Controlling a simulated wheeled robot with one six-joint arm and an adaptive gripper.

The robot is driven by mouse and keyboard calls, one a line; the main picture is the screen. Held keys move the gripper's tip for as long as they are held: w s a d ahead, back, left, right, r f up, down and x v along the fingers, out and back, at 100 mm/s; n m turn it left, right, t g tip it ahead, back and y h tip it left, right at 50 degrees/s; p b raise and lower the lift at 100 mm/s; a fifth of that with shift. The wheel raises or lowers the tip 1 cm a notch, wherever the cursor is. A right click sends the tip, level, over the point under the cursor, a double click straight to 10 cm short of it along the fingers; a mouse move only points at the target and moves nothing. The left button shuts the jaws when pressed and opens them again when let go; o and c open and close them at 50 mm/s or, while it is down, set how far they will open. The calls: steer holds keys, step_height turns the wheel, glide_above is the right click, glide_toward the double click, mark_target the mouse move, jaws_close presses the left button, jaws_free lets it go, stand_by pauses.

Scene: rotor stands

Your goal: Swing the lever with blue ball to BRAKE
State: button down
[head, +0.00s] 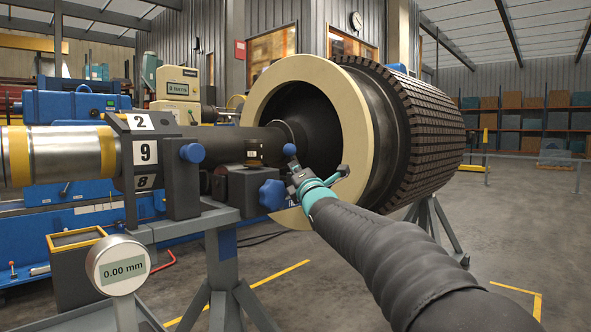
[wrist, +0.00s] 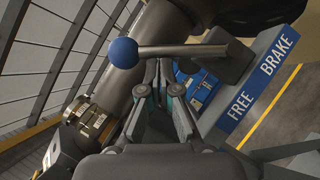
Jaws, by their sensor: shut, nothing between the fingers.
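The lever's blue ball (wrist: 123,53) is at the upper left of the wrist view, at the end of a grey rod (wrist: 185,49). The rod runs level to the right to a dark pivot block (wrist: 228,60). A blue label plate (wrist: 262,80) beside the pivot reads FREE and BRAKE; I cannot tell which word the lever stands at. My gripper (wrist: 158,66) is shut and empty, its fingertips just below the rod in the picture; contact is unclear. In the head view the blue ball (head: 290,149) shows just above my gripper (head: 294,172).
A large rotor with a cream ring (head: 352,130) stands behind my gripper. A dial reads 0.00 mm (head: 118,265).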

steer(key=shift+r, duration=0.1)
steer(key=shift+w+d+r+m+h+p, duration=0.1)
steer(key=shift+r+m+h+p, duration=0.1)
steer(key=shift+m+h+p, duration=0.15)
